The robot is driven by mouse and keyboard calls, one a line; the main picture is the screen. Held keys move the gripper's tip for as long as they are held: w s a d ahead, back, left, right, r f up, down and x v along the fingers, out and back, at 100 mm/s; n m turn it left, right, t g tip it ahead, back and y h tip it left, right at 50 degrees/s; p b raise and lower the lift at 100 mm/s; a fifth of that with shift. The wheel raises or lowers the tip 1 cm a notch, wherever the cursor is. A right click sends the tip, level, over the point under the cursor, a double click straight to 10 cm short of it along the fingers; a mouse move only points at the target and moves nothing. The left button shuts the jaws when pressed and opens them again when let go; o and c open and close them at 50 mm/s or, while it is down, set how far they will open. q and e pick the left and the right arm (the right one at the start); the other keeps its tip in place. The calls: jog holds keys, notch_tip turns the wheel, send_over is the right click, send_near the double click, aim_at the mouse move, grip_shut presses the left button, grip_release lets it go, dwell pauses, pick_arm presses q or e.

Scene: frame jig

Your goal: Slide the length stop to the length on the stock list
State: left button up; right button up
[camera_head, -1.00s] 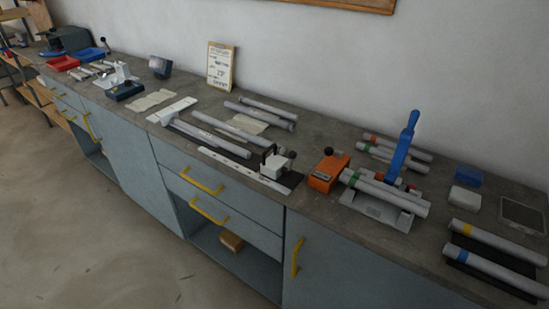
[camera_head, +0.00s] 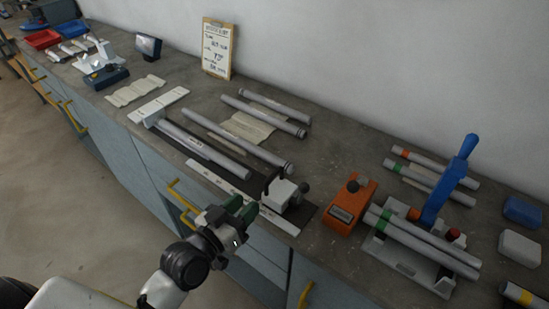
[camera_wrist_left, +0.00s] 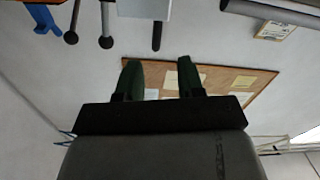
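The length stop (camera_head: 284,192) is a white block with a black knob. It sits by the right end of a white marked scale strip (camera_head: 222,182) along the bench's front. A long grey tube (camera_head: 205,150) lies behind the strip, left of the stop. The stock list (camera_head: 217,48) is a clipboard leaning on the wall; its writing is too small to read surely. My left gripper (camera_head: 240,209) is in front of the stop, apart from it. In the left wrist view its green fingers (camera_wrist_left: 160,80) are spread and empty. My right gripper is out of view.
An orange device (camera_head: 350,204) stands right of the stop, then a blue-handled tool (camera_head: 449,180) with tubes. More tubes (camera_head: 265,113) and papers (camera_head: 248,127) lie behind. Red (camera_head: 42,39) and blue bins are far left. Yellow handles (camera_head: 184,203) project from the cabinet front.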

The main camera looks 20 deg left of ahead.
aim_at(265, 183)
pick_arm(q)
jog(key=w, duration=0.1)
jog(key=w+d+r+p, duration=0.1)
jog(key=w, duration=0.1)
jog(key=w+d, duration=0.1)
jog(key=shift+w+d+r+p, duration=0.15)
jog(key=shift+w+r+p, duration=0.15)
jog(key=shift+w, duration=0.05)
jog(key=x, duration=0.5)
jog(key=shift+w+f+p, duration=0.1)
jog(key=shift+f+p, duration=0.1)
jog(key=shift+p, duration=0.15)
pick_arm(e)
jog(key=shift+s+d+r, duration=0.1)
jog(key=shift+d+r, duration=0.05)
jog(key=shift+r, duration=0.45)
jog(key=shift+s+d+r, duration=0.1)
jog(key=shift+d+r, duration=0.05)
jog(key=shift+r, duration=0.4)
pick_arm(q)
jog(key=c, duration=0.6)
grip_shut()
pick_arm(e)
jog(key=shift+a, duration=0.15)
